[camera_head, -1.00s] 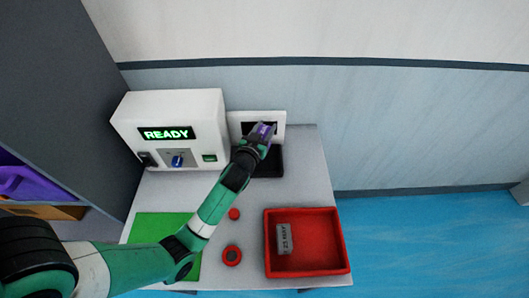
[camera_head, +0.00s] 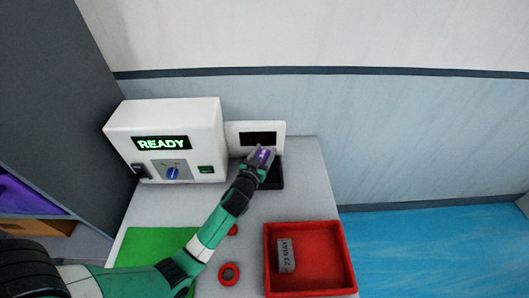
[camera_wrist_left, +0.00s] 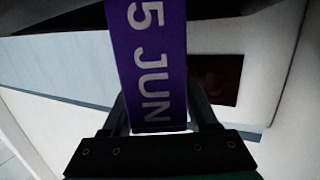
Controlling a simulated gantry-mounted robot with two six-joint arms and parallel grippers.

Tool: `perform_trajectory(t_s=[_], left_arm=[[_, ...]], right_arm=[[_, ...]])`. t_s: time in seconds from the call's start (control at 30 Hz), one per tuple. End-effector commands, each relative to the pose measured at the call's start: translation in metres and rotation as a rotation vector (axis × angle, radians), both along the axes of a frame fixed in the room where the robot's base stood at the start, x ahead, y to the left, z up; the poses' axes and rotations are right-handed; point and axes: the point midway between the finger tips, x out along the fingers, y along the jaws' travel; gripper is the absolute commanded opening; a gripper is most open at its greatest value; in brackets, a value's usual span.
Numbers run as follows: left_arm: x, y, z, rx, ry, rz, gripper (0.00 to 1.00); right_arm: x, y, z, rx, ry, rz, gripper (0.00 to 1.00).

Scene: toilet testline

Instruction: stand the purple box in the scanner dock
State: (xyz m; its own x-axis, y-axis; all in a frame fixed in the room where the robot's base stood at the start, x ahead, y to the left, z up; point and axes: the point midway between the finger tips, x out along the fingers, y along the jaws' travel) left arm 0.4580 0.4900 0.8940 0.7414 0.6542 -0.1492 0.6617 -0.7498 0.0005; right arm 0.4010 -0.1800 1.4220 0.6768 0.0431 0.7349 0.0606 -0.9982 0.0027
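The purple box (camera_head: 263,155) is at the tip of my left gripper (camera_head: 260,162), in front of the scanner dock. In the left wrist view the purple box (camera_wrist_left: 152,60) shows "5 JUN" and sits between the fingers (camera_wrist_left: 160,115), which are shut on it. The dock has a white upright panel (camera_head: 278,128) with a dark window and a black tray (camera_head: 275,177) at its foot. The box is over or at the tray; I cannot tell whether it touches it. My right gripper is not in view.
A white machine (camera_head: 210,125) reading "READY" stands left of the dock. A red bin (camera_head: 320,265) holds a grey block (camera_head: 286,255) marked "23 MAY". A green mat (camera_head: 150,245) and a red ring (camera_head: 229,274) lie on the grey table (camera_head: 305,195).

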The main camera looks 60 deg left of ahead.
Motion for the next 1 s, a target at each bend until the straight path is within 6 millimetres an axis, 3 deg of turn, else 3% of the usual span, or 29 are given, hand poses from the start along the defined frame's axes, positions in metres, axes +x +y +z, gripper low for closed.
perform_trajectory(t_s=[0.1,0.47,1.0], left_arm=[[0.000,0.000,0.000,0.000,0.000,0.000,0.77],[-0.002,-0.002,0.005,0.000,0.001,-0.001,0.77],[-0.084,-0.075,0.020,0.001,0.002,-0.001,0.77]], right_arm=[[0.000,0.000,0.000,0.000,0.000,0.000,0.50],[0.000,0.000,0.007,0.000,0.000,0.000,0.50],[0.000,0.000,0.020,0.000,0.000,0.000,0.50]])
